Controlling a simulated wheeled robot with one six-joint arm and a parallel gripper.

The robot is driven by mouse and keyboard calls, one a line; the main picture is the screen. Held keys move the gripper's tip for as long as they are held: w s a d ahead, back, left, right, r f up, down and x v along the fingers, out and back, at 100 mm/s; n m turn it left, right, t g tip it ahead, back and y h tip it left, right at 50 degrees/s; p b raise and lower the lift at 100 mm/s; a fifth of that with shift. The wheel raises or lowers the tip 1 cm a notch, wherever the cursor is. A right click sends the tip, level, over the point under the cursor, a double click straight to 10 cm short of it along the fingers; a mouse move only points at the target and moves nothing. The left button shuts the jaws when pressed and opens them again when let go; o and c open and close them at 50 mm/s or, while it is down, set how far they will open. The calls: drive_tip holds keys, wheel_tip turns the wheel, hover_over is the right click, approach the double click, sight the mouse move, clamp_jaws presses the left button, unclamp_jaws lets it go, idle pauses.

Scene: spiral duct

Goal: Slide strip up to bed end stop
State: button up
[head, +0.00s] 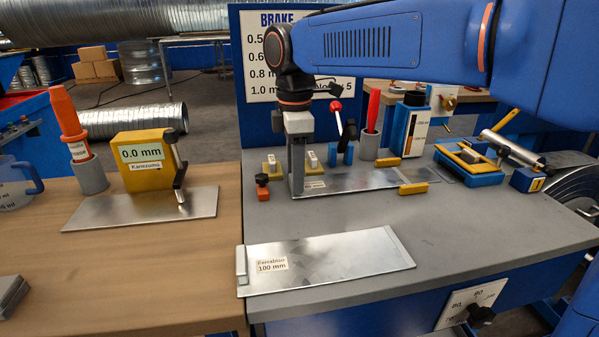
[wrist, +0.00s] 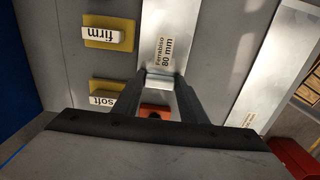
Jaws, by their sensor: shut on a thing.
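The metal strip (head: 360,179) labelled 80 mm lies flat on the grey bench, its left end at my gripper. It also shows in the wrist view (wrist: 165,25), running away between my fingertips. My gripper (head: 298,190) points down and is shut on the strip's near end; the fingers also show in the wrist view (wrist: 163,76). An orange block (head: 262,187) with a dark knob stands just left of my gripper. In the wrist view this orange block (wrist: 154,112) shows between the fingers, beyond the strip's end. I cannot tell for sure which piece is the end stop.
Yellow blocks (head: 413,188) lie along the strip's right part. Pads marked firm (wrist: 108,34) and soft (wrist: 108,98) sit beside it. A 100 mm strip (head: 330,262) lies at the bench front. A red-knobbed lever (head: 337,106) stands behind. The bench right front is clear.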

drive_tip(key=shift+s+a, duration=0.2)
drive_tip(key=shift+a, duration=0.6)
drive_tip(key=o, duration=1.4)
drive_tip(key=shift+c, duration=0.2)
drive_tip(key=shift+r, duration=0.1)
